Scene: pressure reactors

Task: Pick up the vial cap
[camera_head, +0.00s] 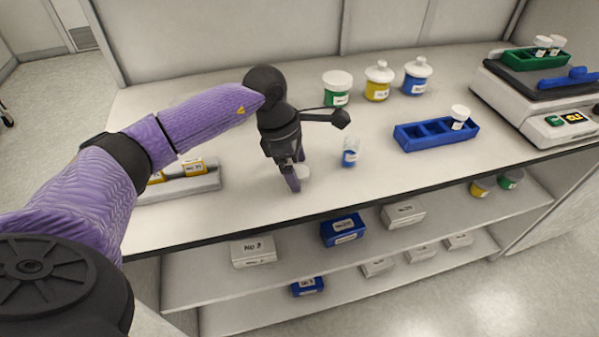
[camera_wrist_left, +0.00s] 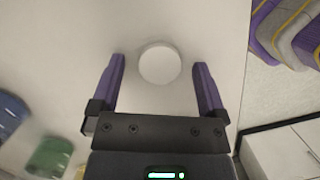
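The vial cap (camera_head: 302,172) is a small white round disc on the bench top. In the left wrist view the cap (camera_wrist_left: 159,65) lies between the tips of the two purple fingers, with a gap on each side. My left gripper (camera_head: 292,178) points down at the cap, close over the bench. It is open in the left wrist view (camera_wrist_left: 160,75) and not touching the cap there. An uncapped vial (camera_head: 350,153) with blue contents stands upright to the right of the gripper. My right gripper is not in view.
A blue rack (camera_head: 408,143) with one white-capped vial stands to the right. Three lidded jars, green (camera_head: 337,90), yellow (camera_head: 378,82) and blue (camera_head: 417,77), stand behind. A grey tray (camera_head: 205,183) with yellow-labelled items lies left. The bench's front edge is close to the gripper.

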